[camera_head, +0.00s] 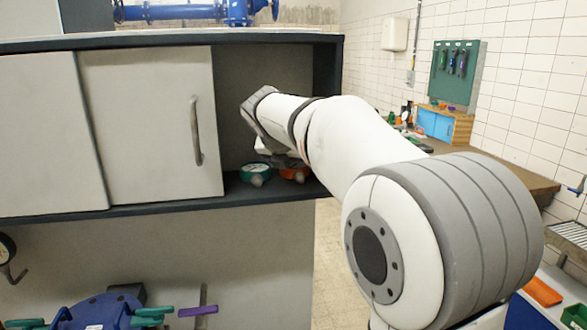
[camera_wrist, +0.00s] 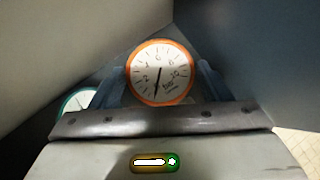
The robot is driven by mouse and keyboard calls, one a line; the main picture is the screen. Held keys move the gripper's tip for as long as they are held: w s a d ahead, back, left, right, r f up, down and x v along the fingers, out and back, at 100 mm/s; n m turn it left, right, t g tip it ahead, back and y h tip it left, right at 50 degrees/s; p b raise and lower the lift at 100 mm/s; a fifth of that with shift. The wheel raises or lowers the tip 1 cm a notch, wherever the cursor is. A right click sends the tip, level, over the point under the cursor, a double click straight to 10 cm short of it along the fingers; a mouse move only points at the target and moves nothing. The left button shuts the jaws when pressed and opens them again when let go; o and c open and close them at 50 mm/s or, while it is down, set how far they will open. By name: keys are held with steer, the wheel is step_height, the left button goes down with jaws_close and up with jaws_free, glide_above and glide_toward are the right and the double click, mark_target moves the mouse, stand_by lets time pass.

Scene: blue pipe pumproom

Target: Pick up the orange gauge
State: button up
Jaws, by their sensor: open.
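The orange gauge (camera_wrist: 160,72) has a white dial and an orange rim. In the wrist view it stands between the two fingers of my gripper (camera_wrist: 160,85). The fingers are open, one on each side of it; I cannot tell whether either touches it. In the head view the orange gauge (camera_head: 293,173) shows only as a sliver on the cabinet shelf, mostly hidden behind my gripper (camera_head: 275,155). A green gauge (camera_head: 254,174) stands on the shelf to its left. The green gauge (camera_wrist: 78,100) is partly hidden behind the left finger in the wrist view.
The shelf cabinet (camera_head: 265,197) is open on its right side, with a sliding door (camera_head: 150,125) covering the left. The shelf top and right side wall close in around my gripper. A workbench (camera_head: 500,178) stands at the right.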

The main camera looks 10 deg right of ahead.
steer(key=shift+w+d+f, duration=0.15)
steer(key=shift+w+f, duration=0.15)
steer(key=shift+f, duration=0.1)
steer(key=c, duration=0.7)
steer(key=shift+r, duration=0.1)
